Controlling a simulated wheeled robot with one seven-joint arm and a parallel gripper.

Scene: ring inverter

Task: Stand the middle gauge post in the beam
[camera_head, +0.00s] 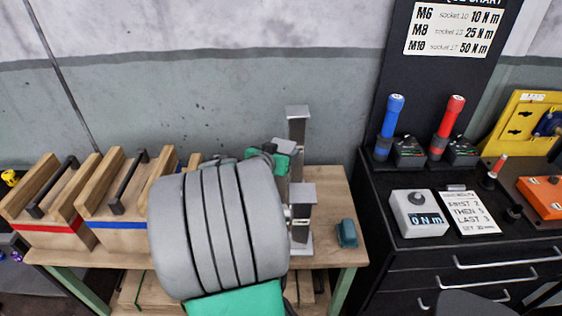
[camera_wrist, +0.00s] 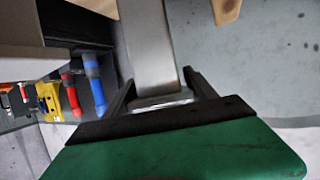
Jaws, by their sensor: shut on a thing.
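My gripper (camera_wrist: 158,80) is shut on a grey metal post (camera_wrist: 147,40), which runs between its two black fingers in the wrist view. In the head view my green gripper (camera_head: 283,156) is beside upright silver metalwork at the right part of the wooden bench. A tall silver upright (camera_head: 297,128) with a flat cap stands at the back. A shorter silver upright (camera_head: 302,197) stands in front of it. My grey arm hides much of the bench, and I cannot tell the beam's slots or whether the held post touches it.
Wooden crates with a red stripe (camera_head: 45,228) and a blue stripe (camera_head: 118,224) stand at the left. A small teal block (camera_head: 346,233) lies near the bench's right edge. A black cabinet (camera_head: 440,250) with a torque tester (camera_head: 418,213) and upright blue and red drivers is at the right.

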